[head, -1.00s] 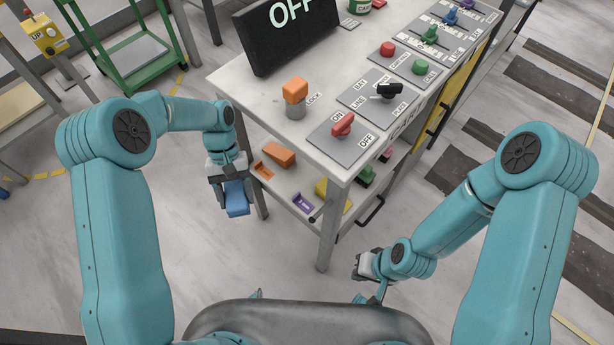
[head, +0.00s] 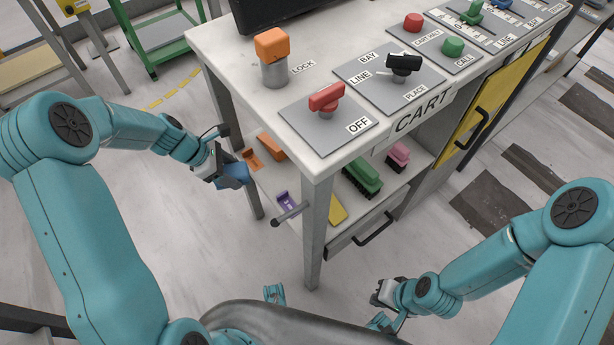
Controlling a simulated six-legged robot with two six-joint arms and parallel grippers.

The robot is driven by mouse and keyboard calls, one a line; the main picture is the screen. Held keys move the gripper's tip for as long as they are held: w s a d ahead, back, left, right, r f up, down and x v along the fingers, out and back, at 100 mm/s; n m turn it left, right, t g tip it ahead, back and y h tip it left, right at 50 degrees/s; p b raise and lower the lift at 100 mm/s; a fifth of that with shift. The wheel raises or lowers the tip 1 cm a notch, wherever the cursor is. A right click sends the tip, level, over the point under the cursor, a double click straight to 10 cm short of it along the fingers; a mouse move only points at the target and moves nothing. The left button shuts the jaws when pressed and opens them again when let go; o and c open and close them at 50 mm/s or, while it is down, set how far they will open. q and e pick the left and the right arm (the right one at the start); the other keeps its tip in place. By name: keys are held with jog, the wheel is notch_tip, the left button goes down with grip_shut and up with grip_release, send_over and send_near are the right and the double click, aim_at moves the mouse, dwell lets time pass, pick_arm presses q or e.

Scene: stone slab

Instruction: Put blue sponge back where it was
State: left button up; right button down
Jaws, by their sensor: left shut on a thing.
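The blue sponge (head: 235,175) is held in my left gripper (head: 228,176), which is shut on it. It is in the air at the left side of the cart, close to the left end of the lower shelf (head: 268,185). The fingers hide part of the sponge. My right gripper (head: 385,292) is low in front of the cart, to the right of its front leg, away from the shelf; its fingers are too small and turned away to read.
The lower shelf holds orange (head: 270,146), purple (head: 284,201), yellow (head: 337,210), green (head: 362,178) and pink (head: 398,156) items.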

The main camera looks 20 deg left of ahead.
pick_arm(q)
jog(key=shift+w+d+f, duration=0.1)
jog(key=shift+w+f, duration=0.05)
jog(key=b, duration=0.2)
send_over(298, 173)
notch_tip(298, 173, down, 4)
jog(key=shift+r+b, duration=0.2)
jog(key=shift+b, duration=0.45)
jog(key=shift+r, duration=0.15)
jog(key=o, duration=0.8)
jog(key=shift+f, duration=0.2)
jog(key=shift+o, duration=0.2)
jog(key=shift+r, duration=0.1)
